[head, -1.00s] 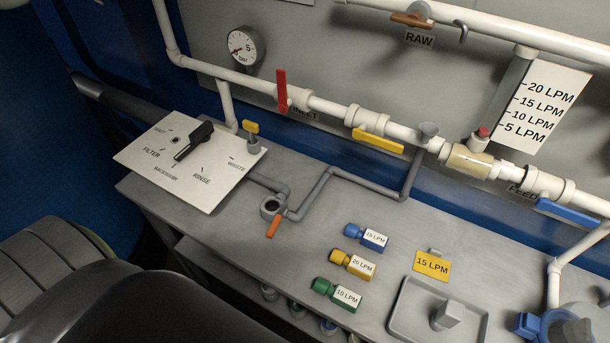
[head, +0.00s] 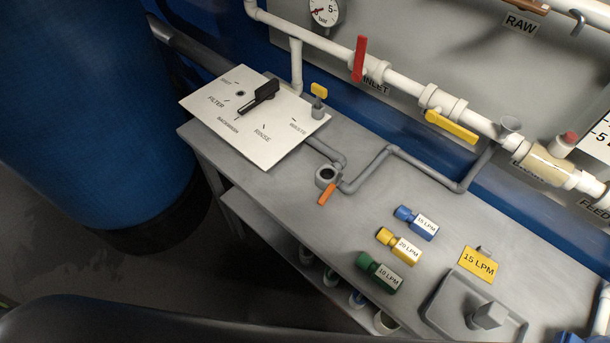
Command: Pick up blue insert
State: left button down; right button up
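The blue insert (head: 404,213) lies on the grey bench top, with a white label (head: 426,226) reading 15 LPM. It is the farthest back of three inserts in a slanted row. The yellow insert (head: 386,236), labelled 20 LPM, and the green insert (head: 366,262), labelled 10 LPM, lie in front of it. All three lie apart from each other. Neither of my grippers is in view. A dark curved shape fills the bottom edge; no gripper fingers show on it.
A yellow 15 LPM card (head: 478,265) stands right of the inserts, behind a grey tray (head: 446,313). Grey piping (head: 415,174) and an orange-handled drain (head: 327,194) lie behind and left. White piping (head: 398,79) crosses the back panel. A large blue tank (head: 85,110) stands left.

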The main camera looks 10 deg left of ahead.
aim_at(419, 224)
jog(key=z, duration=0.9)
